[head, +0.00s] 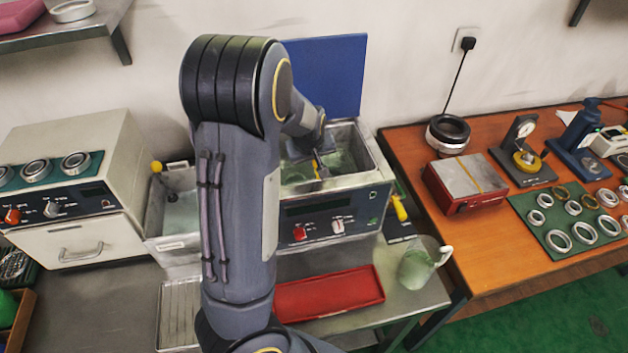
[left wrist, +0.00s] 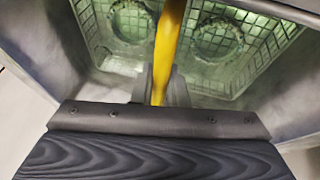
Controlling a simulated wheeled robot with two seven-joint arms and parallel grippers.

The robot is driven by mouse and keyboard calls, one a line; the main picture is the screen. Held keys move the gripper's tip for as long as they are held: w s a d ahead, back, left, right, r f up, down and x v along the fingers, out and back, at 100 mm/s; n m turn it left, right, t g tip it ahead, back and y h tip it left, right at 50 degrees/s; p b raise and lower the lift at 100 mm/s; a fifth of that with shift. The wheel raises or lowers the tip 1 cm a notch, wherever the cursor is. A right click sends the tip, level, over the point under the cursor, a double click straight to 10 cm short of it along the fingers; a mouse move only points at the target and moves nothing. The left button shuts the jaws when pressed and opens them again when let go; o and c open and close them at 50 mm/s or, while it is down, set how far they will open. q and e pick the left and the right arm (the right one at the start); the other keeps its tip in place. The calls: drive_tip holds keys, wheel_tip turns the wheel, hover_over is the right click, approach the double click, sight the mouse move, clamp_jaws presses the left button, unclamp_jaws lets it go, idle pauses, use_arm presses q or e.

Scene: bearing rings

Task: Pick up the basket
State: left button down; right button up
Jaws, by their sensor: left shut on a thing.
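The basket (left wrist: 262,32) is a wire-mesh one with a yellow handle (left wrist: 170,40), seen in the left wrist view. Two rings (left wrist: 217,40) (left wrist: 130,20) show in it, with greenish liquid around. It is inside the metal tank of the cleaner (head: 350,138), whose blue lid (head: 335,75) stands up behind. My left gripper (head: 321,170) reaches down into the tank and is shut on the yellow handle; its fingers also show in the left wrist view (left wrist: 160,88). My forearm hides part of the cleaner. I cannot tell if the basket touches the tank floor. My right gripper is out of view.
A second metal tank (head: 180,210) is left of the cleaner. A red tray (head: 330,292) and a glass jug (head: 416,264) stand in front on the steel bench. A control box (head: 70,190) is at the left. The wooden table (head: 430,150) at the right holds instruments and rings.

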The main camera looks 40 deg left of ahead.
use_arm(q)
drive_tip(key=shift+r, duration=0.15)
wheel_tip(320, 180, up, 10)
drive_tip(key=shift+f, duration=0.1)
idle(0.6)
idle(0.9)
